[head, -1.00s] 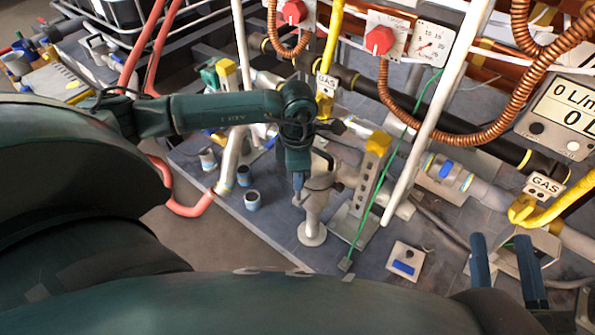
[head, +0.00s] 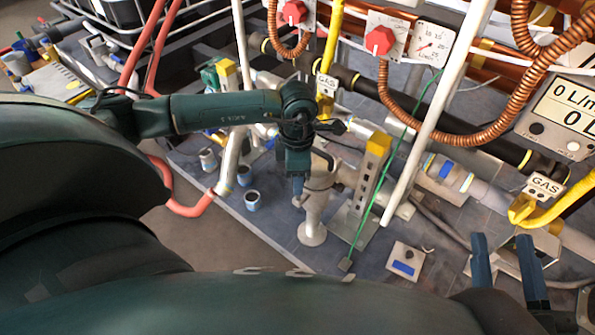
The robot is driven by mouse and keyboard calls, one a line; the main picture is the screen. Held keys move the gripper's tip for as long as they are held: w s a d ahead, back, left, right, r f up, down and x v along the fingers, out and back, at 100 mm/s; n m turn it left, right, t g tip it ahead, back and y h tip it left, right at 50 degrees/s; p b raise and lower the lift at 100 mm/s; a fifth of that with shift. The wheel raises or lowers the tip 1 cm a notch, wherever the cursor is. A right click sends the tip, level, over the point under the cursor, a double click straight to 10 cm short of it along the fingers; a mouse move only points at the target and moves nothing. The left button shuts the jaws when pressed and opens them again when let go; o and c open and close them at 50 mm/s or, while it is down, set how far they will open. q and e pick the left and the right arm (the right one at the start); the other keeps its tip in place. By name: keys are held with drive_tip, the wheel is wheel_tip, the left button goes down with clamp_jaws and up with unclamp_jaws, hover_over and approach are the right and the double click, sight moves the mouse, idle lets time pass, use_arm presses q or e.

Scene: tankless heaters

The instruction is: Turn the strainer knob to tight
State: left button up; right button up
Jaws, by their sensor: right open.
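No part in the head view can be surely named as the strainer knob. A pale upright fitting (head: 313,232) on a round foot stands on the panel, with a side branch partly hidden by my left arm. My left gripper (head: 298,188) points down right beside this fitting, overlapping its upper left side; whether it touches, and whether its fingers are open or shut, I cannot tell. A grey pipe fitting with a blue part (head: 446,169) lies on the pipe to the right. My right gripper (head: 501,240) is open and empty at the lower right, its two dark blue fingers apart.
A yellow-topped post (head: 378,145) and a slanting white pipe (head: 428,125) stand right of my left gripper. Red knobs (head: 380,40) and a gauge (head: 431,43) are behind. A small plate with a blue part (head: 403,268) lies left of my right gripper.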

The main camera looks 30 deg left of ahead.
use_arm(q)
drive_tip(key=shift+r, duration=0.45)
wheel_tip(320, 180, up, 12)
drive_tip(key=p, duration=0.4)
drive_tip(key=shift+p, duration=0.3)
use_arm(e)
drive_tip(key=shift+d+f+n+h, duration=0.1)
drive_tip(key=shift+d+n+h, duration=0.3)
drive_tip(key=shift+d+h, duration=0.1)
use_arm(q)
drive_tip(key=shift+r, duration=0.1)
use_arm(e)
drive_tip(key=shift+s+a+g, duration=0.1)
drive_tip(key=shift+a+g, duration=0.05)
drive_tip(key=shift+g, duration=0.15)
